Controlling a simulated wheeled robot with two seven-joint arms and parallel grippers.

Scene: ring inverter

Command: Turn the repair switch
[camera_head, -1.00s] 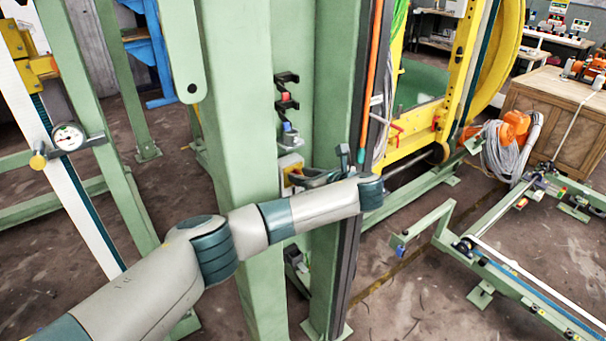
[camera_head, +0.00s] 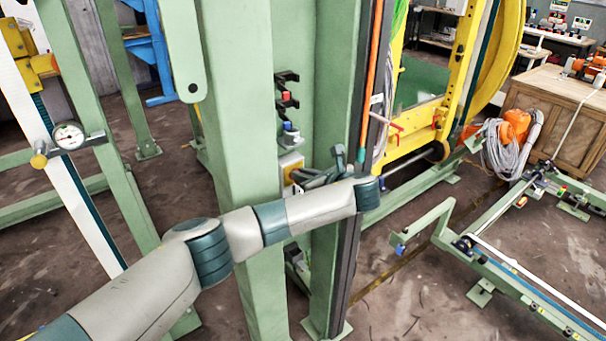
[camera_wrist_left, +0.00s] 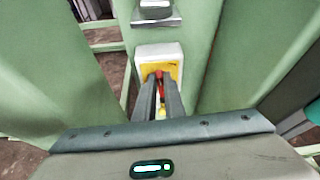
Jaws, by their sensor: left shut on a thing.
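The repair switch is a red knob (camera_wrist_left: 159,74) on a yellow plate in a pale box (camera_wrist_left: 172,49), in the left wrist view. The box also shows in the head view (camera_head: 289,164), fixed between green posts, with the knob hidden there. My left gripper (camera_wrist_left: 159,80) reaches the front of the box with its two dark fingers close together, shut on the red knob. In the head view the left gripper (camera_head: 298,180) is partly hidden by my forearm. My right gripper is in neither view.
Green posts (camera_head: 235,130) stand on both sides of the switch box. Small black, red and blue controls (camera_head: 287,105) sit above it. An orange cable (camera_head: 370,80) runs down the right post. A round gauge (camera_head: 69,136) is at the left.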

